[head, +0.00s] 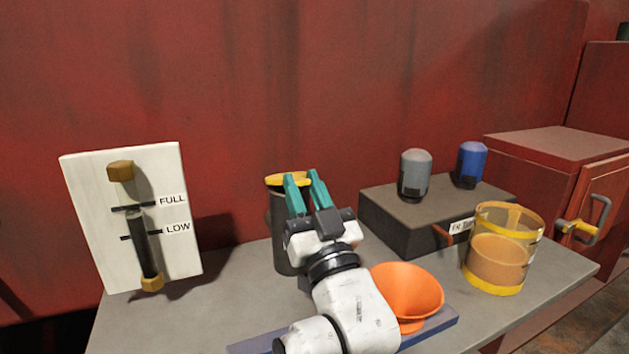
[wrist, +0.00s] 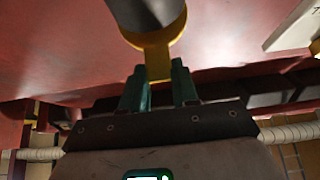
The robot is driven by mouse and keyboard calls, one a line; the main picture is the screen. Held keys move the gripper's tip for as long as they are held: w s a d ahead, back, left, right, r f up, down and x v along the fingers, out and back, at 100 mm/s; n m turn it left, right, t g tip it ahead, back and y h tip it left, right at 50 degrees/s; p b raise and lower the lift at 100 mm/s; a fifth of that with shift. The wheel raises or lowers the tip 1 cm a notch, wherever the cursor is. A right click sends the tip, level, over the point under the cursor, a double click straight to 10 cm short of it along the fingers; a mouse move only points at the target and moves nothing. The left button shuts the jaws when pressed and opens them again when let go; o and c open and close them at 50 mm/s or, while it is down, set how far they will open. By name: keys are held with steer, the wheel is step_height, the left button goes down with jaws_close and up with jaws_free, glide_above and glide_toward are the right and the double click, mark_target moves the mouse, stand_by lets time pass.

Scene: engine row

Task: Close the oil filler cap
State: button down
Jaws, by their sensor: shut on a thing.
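The oil filler is a dark upright cylinder (head: 279,230) behind my arm in the head view. Its yellow cap (head: 275,181) lies about level across the top of it. My gripper (head: 304,178) has teal fingers and reaches the cap's right side. In the wrist view my gripper (wrist: 159,88) is shut on the cap's yellow tab (wrist: 157,60), which sits between the two fingers. The dark cylinder (wrist: 148,10) shows beyond the tab. My fingers hide part of the cap, and I cannot tell whether it is fully seated.
A dipstick board (head: 85,200) marked FULL and LOW stands at left. An orange funnel (head: 408,290) is right of my arm on a blue strip (head: 440,328). A yellow-rimmed clear jug (head: 506,220) stands at right. Grey (head: 415,170) and blue (head: 471,160) canisters stand on a dark block (head: 385,216).

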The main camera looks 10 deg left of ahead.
steer(key=shift+w+a+f, duration=0.1)
steer(key=shift+f, duration=0.75)
steer(key=c, duration=1.1)
jaws_free()
steer(key=shift+w, duration=0.1)
steer(key=shift+o, duration=1.3)
steer(key=shift+r, duration=0.1)
steer(key=shift+s+d, duration=0.2)
steer(key=shift+s, duration=0.1)
steer(key=s+d+p, duration=0.2)
steer(key=s+d, duration=0.5)
steer(key=s, duration=0.3)
steer(key=shift+s+f, duration=0.2)
steer(key=shift+f, duration=0.1)
